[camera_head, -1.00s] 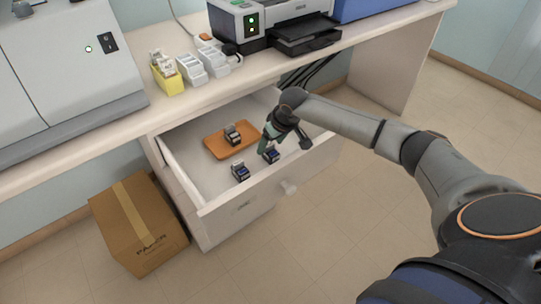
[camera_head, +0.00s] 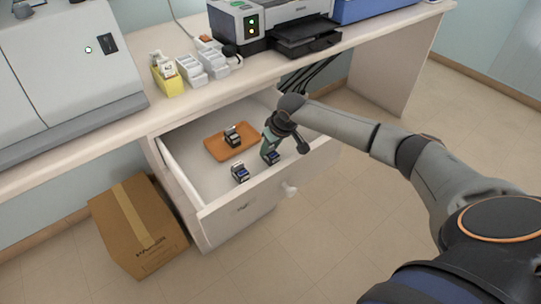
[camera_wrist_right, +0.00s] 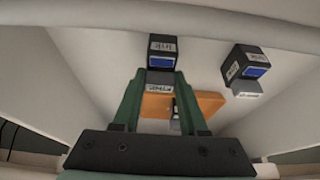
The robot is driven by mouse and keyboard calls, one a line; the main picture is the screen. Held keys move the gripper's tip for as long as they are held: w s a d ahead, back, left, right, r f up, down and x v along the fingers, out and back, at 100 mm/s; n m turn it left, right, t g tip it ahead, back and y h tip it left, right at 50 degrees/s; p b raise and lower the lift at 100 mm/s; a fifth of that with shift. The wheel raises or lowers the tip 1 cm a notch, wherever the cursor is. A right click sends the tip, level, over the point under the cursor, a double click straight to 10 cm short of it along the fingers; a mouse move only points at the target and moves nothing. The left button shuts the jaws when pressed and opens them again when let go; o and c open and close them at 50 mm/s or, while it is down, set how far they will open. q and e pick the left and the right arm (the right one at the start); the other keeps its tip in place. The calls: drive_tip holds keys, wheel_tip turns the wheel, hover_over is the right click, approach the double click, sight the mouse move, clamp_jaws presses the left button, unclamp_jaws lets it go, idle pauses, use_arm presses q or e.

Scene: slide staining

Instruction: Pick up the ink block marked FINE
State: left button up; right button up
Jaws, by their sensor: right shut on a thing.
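My right gripper (camera_head: 269,154) reaches down into the open drawer. Its green fingers are shut on a small dark ink block (camera_head: 272,158) near the drawer's front wall. In the right wrist view the held ink block (camera_wrist_right: 162,52) has a blue patch, a white top label and a pale lettered tag between the fingers; I cannot read the tag surely. A second ink block (camera_head: 240,173) stands apart to the left, and to the right in the wrist view (camera_wrist_right: 242,62). A third block (camera_head: 232,135) sits on an orange tray (camera_head: 215,149). My left gripper is out of view.
The drawer's front wall (camera_head: 247,198) and side walls stand close around the blocks. The desk top (camera_head: 135,124) overhangs behind, with white holders (camera_head: 191,71), a yellow holder (camera_head: 169,82) and a printer (camera_head: 300,30). A cardboard box (camera_head: 139,225) stands on the floor at left.

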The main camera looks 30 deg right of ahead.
clamp_jaws()
